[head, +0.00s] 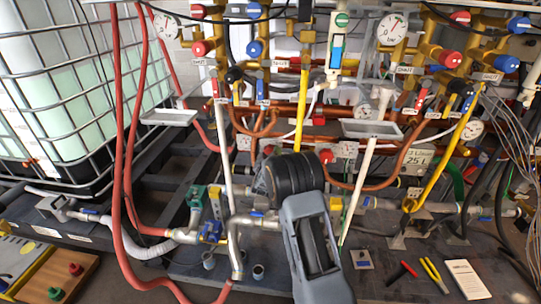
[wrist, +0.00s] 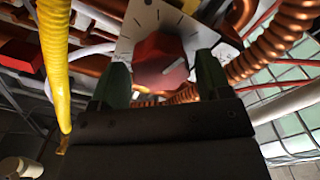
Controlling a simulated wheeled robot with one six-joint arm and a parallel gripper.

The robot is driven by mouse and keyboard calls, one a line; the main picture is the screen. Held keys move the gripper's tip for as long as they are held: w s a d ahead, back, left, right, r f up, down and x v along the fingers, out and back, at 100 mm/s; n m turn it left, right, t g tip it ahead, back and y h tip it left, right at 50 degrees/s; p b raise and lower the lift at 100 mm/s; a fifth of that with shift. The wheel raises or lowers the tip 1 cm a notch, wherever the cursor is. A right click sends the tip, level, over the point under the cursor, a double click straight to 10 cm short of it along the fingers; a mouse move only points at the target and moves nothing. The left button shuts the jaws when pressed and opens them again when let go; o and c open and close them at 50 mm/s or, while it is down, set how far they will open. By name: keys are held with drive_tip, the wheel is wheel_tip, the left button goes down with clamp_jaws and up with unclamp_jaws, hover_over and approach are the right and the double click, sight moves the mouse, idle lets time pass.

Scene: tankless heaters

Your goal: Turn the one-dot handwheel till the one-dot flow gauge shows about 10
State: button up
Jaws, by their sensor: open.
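In the wrist view, a red knob (wrist: 162,62) with a pale pointer line sits on a white plate (wrist: 135,22) with black tick marks. My gripper (wrist: 163,72) is open, with one dark green finger on either side of the knob. I cannot tell whether the fingers touch it. In the head view my wrist hides the fingertips and the knob's middle. A small gauge (head: 346,149) shows right of my wrist, and another gauge (head: 363,112) above it. Their readings are too small to read, and I cannot make out which gauge or handwheel bears one dot.
A yellow hose (wrist: 54,60) and coiled copper pipes (wrist: 272,50) run close to my gripper. Red hoses (head: 120,130) hang at left by a caged white tank (head: 50,90). Pliers (head: 434,275) and a paper card (head: 467,279) lie on the bench at lower right.

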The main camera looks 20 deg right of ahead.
drive_tip(key=shift+x, duration=0.85)
drive_tip(key=shift+c, duration=0.2)
drive_tip(key=c, duration=0.6)
